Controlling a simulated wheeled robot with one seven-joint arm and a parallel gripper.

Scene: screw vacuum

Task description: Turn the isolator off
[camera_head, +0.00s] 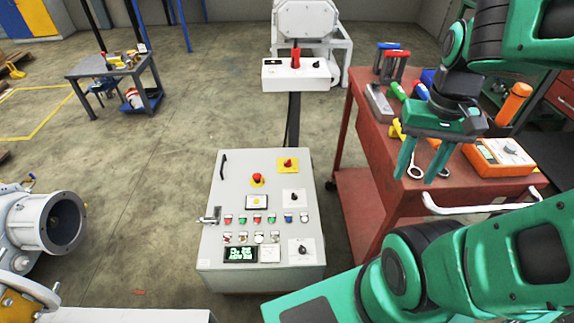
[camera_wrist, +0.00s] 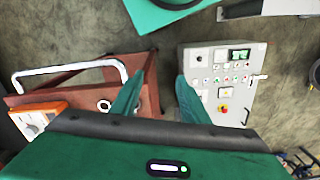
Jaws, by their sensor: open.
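The grey control cabinet (camera_head: 235,215) stands on the floor in the middle of the head view. A red knob on a yellow square plate (camera_head: 288,164), which looks like the isolator, is at its upper right. A red mushroom button on yellow (camera_head: 257,180) is to its left. The cabinet also shows right of centre in the wrist view (camera_wrist: 202,62). My gripper (camera_head: 420,172) is open and empty, fingers pointing down, to the right of the cabinet near the red cart. In the wrist view its two green fingers (camera_wrist: 157,90) are spread, with nothing between them.
The red tool cart (camera_head: 368,130) stands right of the cabinet, with tools and an orange meter (camera_head: 498,157) on top and a white handle (camera_head: 475,205). A white box with a red lever (camera_head: 296,72) is behind the cabinet.

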